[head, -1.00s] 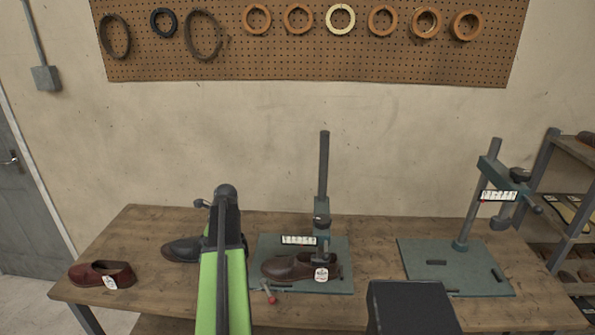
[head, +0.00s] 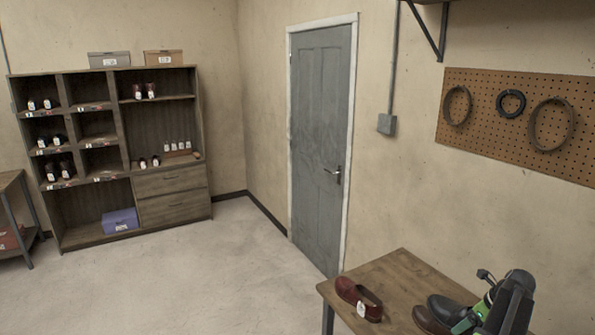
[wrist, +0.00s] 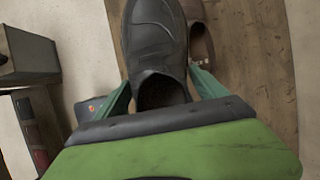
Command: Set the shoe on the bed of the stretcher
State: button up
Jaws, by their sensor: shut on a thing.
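My gripper (wrist: 162,92) is shut on a black shoe (wrist: 155,35). The shoe's opening is between the green fingers and its toe points away, to the top of the wrist view. In the head view the black shoe (head: 446,308) is at the lower right, over or just above the bench, partly hidden by my arm. I cannot tell its height above the bench. A brown shoe (wrist: 200,45) is beside it on the right in the wrist view. The stretcher and its bed are not in view now.
A grey door (head: 320,150) and a shelf unit (head: 155,110) with shoes and boxes stand beyond. The floor between them is clear.

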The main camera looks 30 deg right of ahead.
notch_tip(320, 180, down, 10)
jog(key=b, duration=0.9)
jog(key=shift+f, duration=0.15)
